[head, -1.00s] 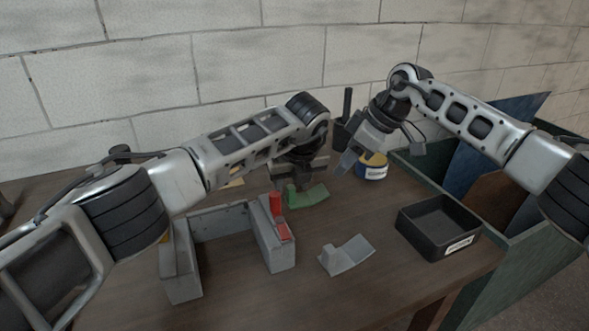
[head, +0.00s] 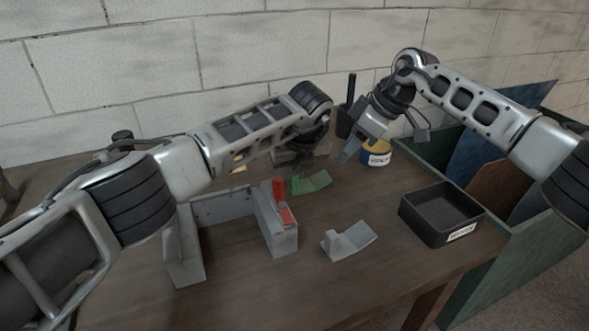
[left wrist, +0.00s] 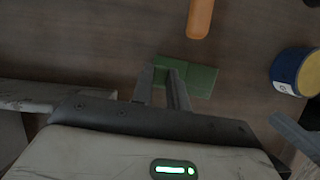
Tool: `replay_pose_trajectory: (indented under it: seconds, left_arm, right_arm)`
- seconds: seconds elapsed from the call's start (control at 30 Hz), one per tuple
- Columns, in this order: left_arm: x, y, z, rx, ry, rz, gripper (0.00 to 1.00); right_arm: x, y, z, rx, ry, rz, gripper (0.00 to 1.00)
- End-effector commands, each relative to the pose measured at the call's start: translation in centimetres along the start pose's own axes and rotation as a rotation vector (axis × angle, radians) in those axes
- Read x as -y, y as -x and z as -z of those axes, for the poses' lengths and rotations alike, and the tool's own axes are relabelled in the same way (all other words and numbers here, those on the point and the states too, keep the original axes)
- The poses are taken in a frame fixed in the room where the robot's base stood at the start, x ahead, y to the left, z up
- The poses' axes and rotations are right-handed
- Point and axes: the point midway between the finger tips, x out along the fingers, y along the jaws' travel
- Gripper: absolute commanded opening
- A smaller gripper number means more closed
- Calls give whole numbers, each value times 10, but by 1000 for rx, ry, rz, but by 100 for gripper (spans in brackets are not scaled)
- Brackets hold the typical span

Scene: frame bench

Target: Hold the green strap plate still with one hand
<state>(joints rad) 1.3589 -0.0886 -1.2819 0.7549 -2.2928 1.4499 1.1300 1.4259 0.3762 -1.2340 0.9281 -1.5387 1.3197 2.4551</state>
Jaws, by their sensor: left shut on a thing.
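The green strap plate (head: 315,182) lies on the bench behind the grey frame, its upright tab at its left end. It also shows in the left wrist view (left wrist: 202,80). My left gripper (left wrist: 163,82) is down at the plate and shut on it; in the head view its fingers are mostly hidden behind the arm and the tab. My right gripper (head: 348,154) hangs empty above the bench, behind and right of the plate. Its finger gap does not show clearly.
A grey frame (head: 278,232) with a red piece (head: 281,200) stands in front. A loose grey bracket (head: 352,241) lies to its right. A black tray (head: 432,232) sits at the right edge. A blue-yellow tin (head: 379,158) stands behind. An orange handle (left wrist: 200,18) lies beyond the plate.

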Motion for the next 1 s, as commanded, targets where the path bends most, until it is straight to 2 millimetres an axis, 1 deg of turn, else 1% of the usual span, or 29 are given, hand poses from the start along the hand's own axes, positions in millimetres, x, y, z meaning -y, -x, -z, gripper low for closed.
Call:
replay_pose_trajectory:
  seconds: [0.13,0.17,0.2,0.23,0.27,0.53,0.67,0.77,1.0]
  left_arm:
    - [0,0,0,0,0,0,0]
    - [0,0,0,0,0,0,19]
    - [0,0,0,0,0,0,30]
    - [0,0,0,0,0,0,38]
    - [0,0,0,0,0,0,41]
    - [0,1,0,1,0,0,41]
    - [1,11,-1,2,-1,3,41]
    - [0,28,-1,4,-2,3,41]
    - [0,80,-1,4,-2,3,41]
  right_arm:
    - [0,0,0,0,0,0,36]
    - [0,0,0,0,0,0,36]
    - [0,0,0,0,0,0,36]
    - [0,0,0,0,0,0,36]
    - [0,0,0,0,0,0,36]
    - [0,0,0,0,0,0,36]
    - [0,0,0,0,0,0,36]
    - [0,0,0,0,0,0,36]
    - [0,0,0,0,0,0,36]
